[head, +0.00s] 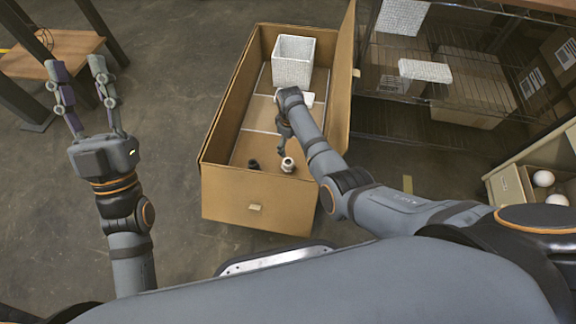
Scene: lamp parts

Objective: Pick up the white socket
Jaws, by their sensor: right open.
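The white socket (288,164) is a small white piece on the floor of the cardboard box, near its front wall. A black socket (254,164) sits just left of it. My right gripper (281,150) reaches down inside the box, just above and left of the white socket in the picture. It is open, seen from above and partly hidden by my own wrist. I cannot tell whether it touches the socket. My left gripper (76,66) is open and empty, fingers up, left of the box.
The open cardboard box (258,205) has raised walls and dividers. A white textured lampshade (293,61) stands at its far end. A wire shelf (455,90) with cartons is on the right. A bin with white bulbs (543,178) is at far right. A wooden stool (60,52) stands far left.

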